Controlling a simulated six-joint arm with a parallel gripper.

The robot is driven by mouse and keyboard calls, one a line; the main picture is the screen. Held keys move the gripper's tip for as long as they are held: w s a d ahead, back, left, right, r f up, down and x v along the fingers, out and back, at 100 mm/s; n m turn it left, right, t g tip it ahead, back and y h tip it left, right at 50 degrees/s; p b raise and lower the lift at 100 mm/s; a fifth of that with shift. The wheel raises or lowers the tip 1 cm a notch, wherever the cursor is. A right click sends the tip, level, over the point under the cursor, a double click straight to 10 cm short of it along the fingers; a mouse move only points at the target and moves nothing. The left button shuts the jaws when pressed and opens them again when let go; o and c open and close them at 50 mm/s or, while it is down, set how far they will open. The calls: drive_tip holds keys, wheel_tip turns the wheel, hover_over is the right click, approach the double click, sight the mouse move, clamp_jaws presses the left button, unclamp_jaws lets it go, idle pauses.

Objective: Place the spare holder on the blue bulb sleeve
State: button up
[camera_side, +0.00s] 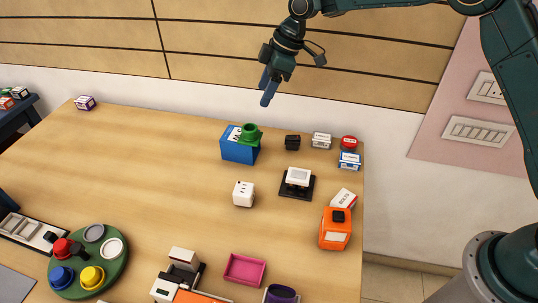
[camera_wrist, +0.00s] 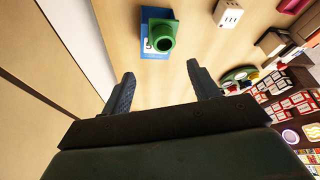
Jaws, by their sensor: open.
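The blue bulb sleeve (camera_side: 236,153) is a blue box with a white printed panel, standing at the back middle of the table. A green holder (camera_side: 251,133) with a round cup rests on its top, toward the right side. In the wrist view the green holder (camera_wrist: 163,38) covers much of the blue sleeve (camera_wrist: 153,55). I take this green piece to be the spare holder. My gripper (camera_side: 266,92) is high above and behind the sleeve, apart from both. In the wrist view my gripper (camera_wrist: 160,76) has its fingers wide apart with nothing between them.
A white socket block (camera_side: 243,194) stands in front of the sleeve. To the right are a black cube (camera_side: 292,142), a white switch on a black base (camera_side: 298,180), small boxes and an orange box (camera_side: 335,230). A green round tray (camera_side: 112,270) is front left. The table's left middle is clear.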

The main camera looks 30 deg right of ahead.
drive_tip(key=shift+r, duration=0.1)
idle(0.4)
drive_tip(key=s+d+r+m+t+h, duration=0.1)
drive_tip(key=s+d+r+m, duration=0.3)
drive_tip(key=s+r, duration=0.45)
drive_tip(key=s+d+r+m+t+h, duration=0.1)
drive_tip(key=s+d+r+m, duration=0.1)
drive_tip(key=s+d+r, duration=0.6)
drive_tip(key=s+d+f+m, duration=0.1)
drive_tip(key=s+m, duration=0.1)
drive_tip(key=s, duration=0.6)
drive_tip(key=s+d+f+m+t+h, duration=0.1)
drive_tip(key=s+d+f+m, duration=0.1)
drive_tip(key=s, duration=0.6)
drive_tip(key=s+d+f+m+h, duration=0.1)
drive_tip(key=s+f+m, duration=0.1)
drive_tip(key=s, duration=0.6)
drive_tip(key=shift+s+d+m+t, duration=0.2)
drive_tip(key=shift+d+m+t, duration=0.05)
drive_tip(key=shift+m+t, duration=0.05)
